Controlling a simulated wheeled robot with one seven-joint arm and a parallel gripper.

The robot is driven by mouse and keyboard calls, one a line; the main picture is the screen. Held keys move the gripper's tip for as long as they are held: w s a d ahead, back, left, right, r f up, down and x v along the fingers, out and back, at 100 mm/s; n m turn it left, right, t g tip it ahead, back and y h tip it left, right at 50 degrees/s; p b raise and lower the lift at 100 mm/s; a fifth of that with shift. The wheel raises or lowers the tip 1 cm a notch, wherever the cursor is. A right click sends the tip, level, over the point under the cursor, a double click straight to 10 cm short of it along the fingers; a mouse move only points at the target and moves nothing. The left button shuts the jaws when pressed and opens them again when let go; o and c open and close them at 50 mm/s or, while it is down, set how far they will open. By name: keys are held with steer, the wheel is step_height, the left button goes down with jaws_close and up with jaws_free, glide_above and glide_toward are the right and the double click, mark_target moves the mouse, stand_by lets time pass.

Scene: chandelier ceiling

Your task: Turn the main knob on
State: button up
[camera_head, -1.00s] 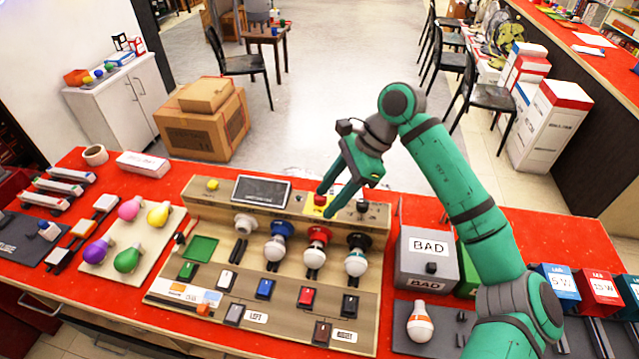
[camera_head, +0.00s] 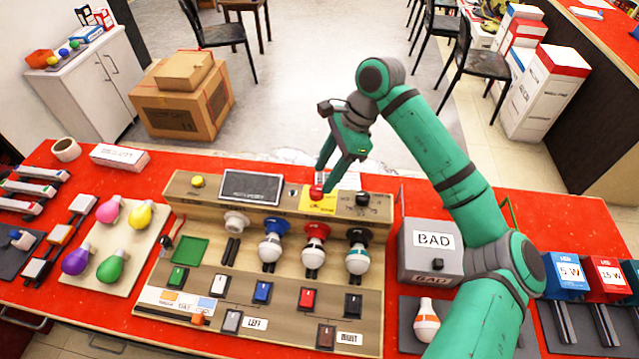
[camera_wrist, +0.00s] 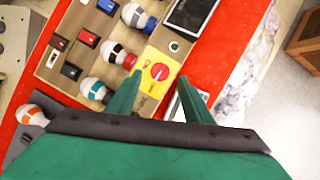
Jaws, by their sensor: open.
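The control panel (camera_head: 345,260) stands on the red table. On its raised back ledge is a red round knob (camera_head: 316,191) on a yellow plate (camera_head: 318,203). A black knob (camera_head: 362,200) sits right of it. My gripper (camera_head: 323,178) is open and empty, pointing down above the ledge, its fingertips close to the red knob. In the wrist view, the red knob (camera_wrist: 160,71) and yellow plate (camera_wrist: 152,88) show between and beyond the fingertips (camera_wrist: 160,80). Contact is not clear. The black knob is not clearly seen there.
Bulbs in sockets (camera_head: 314,255) and several switches (camera_head: 262,292) are in front of the ledge. A dark screen (camera_head: 252,187) is left of the yellow plate. The grey BAD box (camera_head: 430,248) stands right of the panel. Open floor lies behind the table.

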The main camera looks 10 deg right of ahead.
mark_target(318, 189)
steer(key=shift+x, duration=2.55)
steer(key=shift+d, duration=0.1)
steer(key=shift+c, duration=0.7)
steer(key=c, duration=0.9)
